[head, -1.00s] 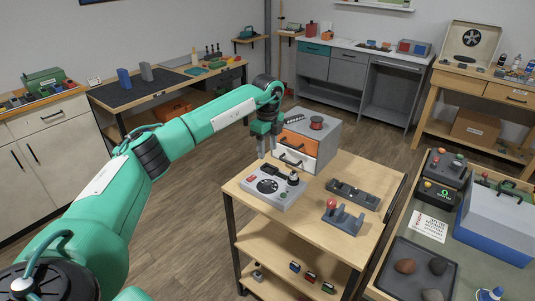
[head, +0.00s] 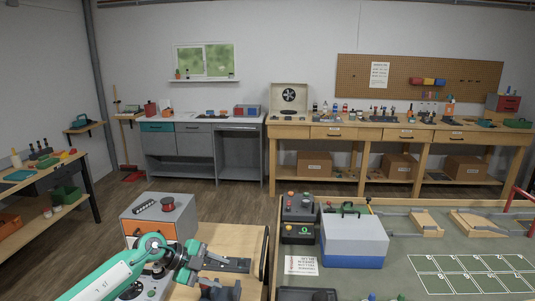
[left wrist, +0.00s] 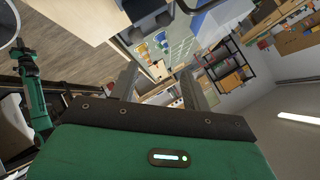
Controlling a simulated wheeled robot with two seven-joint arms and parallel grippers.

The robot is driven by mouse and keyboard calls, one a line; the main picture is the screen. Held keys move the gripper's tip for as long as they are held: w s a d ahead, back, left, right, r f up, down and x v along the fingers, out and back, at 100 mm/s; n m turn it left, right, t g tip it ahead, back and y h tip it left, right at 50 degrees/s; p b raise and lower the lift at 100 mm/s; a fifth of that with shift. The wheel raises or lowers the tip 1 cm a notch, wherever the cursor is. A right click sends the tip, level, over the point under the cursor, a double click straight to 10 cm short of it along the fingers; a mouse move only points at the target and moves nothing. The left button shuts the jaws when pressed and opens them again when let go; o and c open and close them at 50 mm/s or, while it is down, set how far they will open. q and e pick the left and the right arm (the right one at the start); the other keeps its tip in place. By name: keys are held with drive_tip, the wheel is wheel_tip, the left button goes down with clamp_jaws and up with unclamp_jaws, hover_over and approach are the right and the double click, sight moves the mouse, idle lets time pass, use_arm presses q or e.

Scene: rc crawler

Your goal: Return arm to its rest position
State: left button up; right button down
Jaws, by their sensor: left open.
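My left arm comes in from the lower left in the head view, low over the wooden cart top. My left gripper (head: 187,270) is at its end, dark and partly hard to tell from the dark things on the cart. In the left wrist view the two fingers of the gripper (left wrist: 157,82) stand wide apart with nothing between them. My right gripper does not show.
Open floor lies behind the cart.

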use_arm(q)
drive_tip(key=s+d+r+n+t+h, duration=0.4)
drive_tip(key=s+d+r+n+t, duration=0.4)
drive_tip(key=t, duration=0.5)
drive_tip(key=s+a+f+n+g+y, duration=0.2)
drive_tip(key=s+a+f+n+y, duration=0.6)
drive_tip(key=a+f+n+y, duration=0.65)
drive_tip(key=s+a+f+g, duration=0.1)
drive_tip(key=s+f+g, duration=0.2)
drive_tip(key=s, duration=0.5)
drive_tip(key=s+f+g, duration=0.3)
drive_tip(key=s+g, duration=0.1)
drive_tip(key=s, duration=0.4)
drive_tip(key=s+a+f+g, duration=0.1)
drive_tip(key=s+f+g, duration=0.2)
drive_tip(key=s, duration=0.6)
wheel_tip(320, 180, down, 29)
drive_tip(key=g, duration=0.2)
drive_tip(key=s+a+f+g, duration=0.1)
drive_tip(key=s+a+f, duration=0.2)
drive_tip(key=s+f, duration=1.6)
wheel_tip(320, 180, down, 2)
drive_tip(key=shift+s+a+f, duration=0.15)
drive_tip(key=shift+a, duration=0.05)
